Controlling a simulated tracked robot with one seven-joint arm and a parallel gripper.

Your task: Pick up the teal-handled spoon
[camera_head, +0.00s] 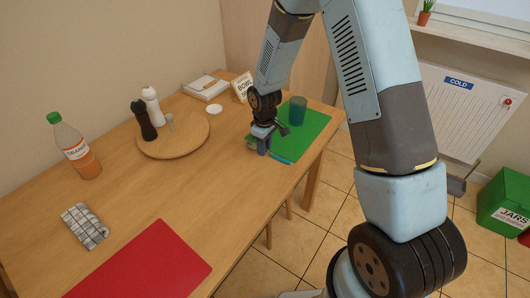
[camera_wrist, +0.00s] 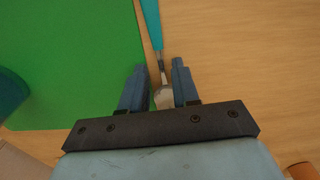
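The teal-handled spoon (camera_wrist: 151,24) lies at the edge of the green mat, its handle pointing up in the wrist view. Its metal end lies between the two fingers of my gripper (camera_wrist: 160,75). The fingers are apart, with a gap visible on each side of the metal. In the head view my gripper (camera_head: 263,150) points down at the mat's near edge, and the teal handle (camera_head: 281,160) shows just right of it. The rest of the spoon is hidden there. Whether the fingers touch the table is unclear.
The green mat (camera_head: 312,135) carries a teal cup (camera_head: 297,111) behind the gripper. A round wooden board (camera_head: 185,145) with two mills, a juice bottle (camera_head: 78,147), a checked cloth (camera_head: 85,226) and a red mat (camera_head: 145,265) are on the table. The table's right edge is close.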

